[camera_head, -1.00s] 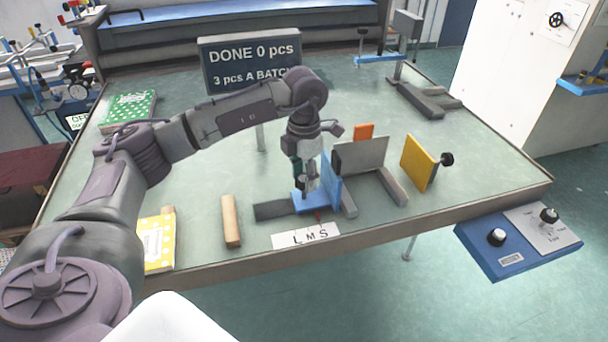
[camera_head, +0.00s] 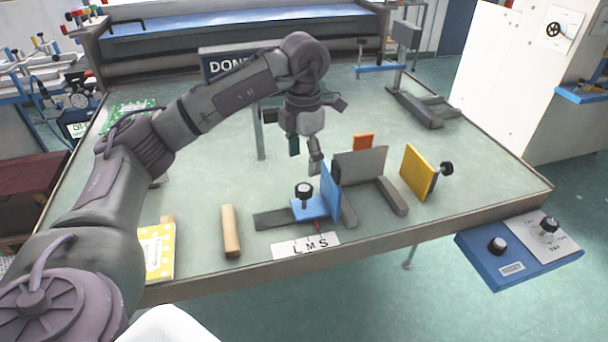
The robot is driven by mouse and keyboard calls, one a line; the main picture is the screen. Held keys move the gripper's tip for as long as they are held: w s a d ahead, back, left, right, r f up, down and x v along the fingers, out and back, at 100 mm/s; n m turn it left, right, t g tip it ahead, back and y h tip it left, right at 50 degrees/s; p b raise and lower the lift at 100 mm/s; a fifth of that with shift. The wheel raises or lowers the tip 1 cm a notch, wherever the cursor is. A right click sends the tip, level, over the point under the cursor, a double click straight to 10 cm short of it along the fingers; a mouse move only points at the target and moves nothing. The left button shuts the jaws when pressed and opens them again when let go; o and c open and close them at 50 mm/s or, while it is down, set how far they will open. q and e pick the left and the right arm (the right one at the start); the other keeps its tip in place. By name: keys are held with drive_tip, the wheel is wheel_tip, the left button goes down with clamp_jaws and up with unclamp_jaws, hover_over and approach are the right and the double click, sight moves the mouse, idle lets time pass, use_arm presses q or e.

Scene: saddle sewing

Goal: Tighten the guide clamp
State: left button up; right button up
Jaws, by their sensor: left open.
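The guide is a blue angled piece (camera_head: 331,190) with a flat blue foot, standing on a dark rail (camera_head: 272,219) near the front of the table. The clamp knob (camera_head: 304,190), black with a pale top, stands upright on the blue foot. A red pointer under the foot is by the label "L M S" (camera_head: 306,245). My left gripper (camera_head: 304,160) is open and empty, pointing down above and behind the knob, apart from it. My right gripper is not in view.
A grey plate (camera_head: 360,166), an orange block (camera_head: 363,142) and a yellow plate with black knob (camera_head: 418,172) stand to the right. A wooden bar (camera_head: 231,231) and yellow dotted booklet (camera_head: 157,250) lie left. A sign (camera_head: 226,64) stands behind my arm.

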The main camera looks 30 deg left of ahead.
use_arm(q)
wheel_tip(320, 180, up, 4)
drive_tip(key=shift+r, duration=0.15)
